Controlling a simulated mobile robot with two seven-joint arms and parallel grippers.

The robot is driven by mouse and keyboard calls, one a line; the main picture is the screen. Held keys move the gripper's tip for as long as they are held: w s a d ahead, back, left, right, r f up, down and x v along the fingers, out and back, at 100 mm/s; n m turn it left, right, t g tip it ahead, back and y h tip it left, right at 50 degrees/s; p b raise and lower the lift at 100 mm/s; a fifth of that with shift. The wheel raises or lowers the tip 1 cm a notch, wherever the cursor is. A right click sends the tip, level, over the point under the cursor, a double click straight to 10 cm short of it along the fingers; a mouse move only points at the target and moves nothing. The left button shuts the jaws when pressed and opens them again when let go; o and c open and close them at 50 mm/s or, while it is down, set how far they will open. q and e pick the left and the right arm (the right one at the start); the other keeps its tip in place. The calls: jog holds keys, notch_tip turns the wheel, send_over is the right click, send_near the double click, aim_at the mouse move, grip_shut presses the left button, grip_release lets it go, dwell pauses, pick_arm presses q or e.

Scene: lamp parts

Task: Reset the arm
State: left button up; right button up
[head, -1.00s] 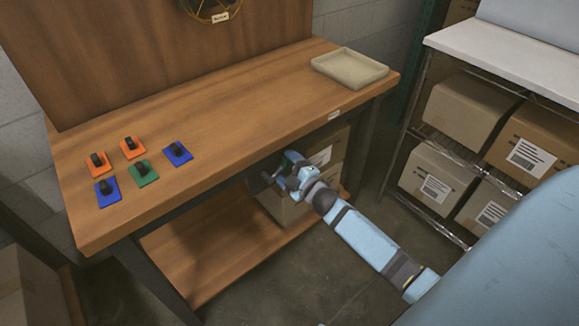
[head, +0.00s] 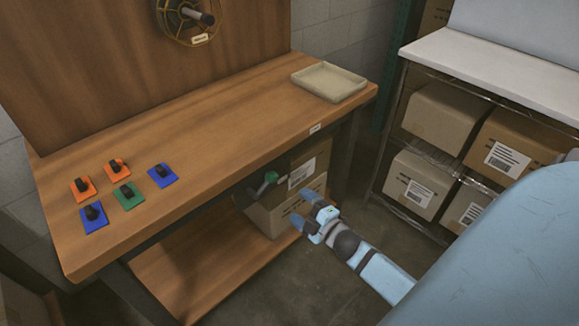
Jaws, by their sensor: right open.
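My right gripper (head: 302,208) is open and empty, in front of the workbench and below its top. Its two blue fingers point left and are apart. A green-and-dark handle-like part (head: 265,184) shows just beyond the fingertips, under the front edge of the bench, with a clear gap between it and the gripper. My right arm reaches in from the lower right. My left gripper is not in view.
The wooden workbench (head: 225,122) holds several orange, green and blue plates with dark knobs at left and a beige tray (head: 329,81) at back right. Boxes stand below the bench and on the right rack (head: 487,76).

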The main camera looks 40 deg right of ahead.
jog(key=shift+s, duration=0.65)
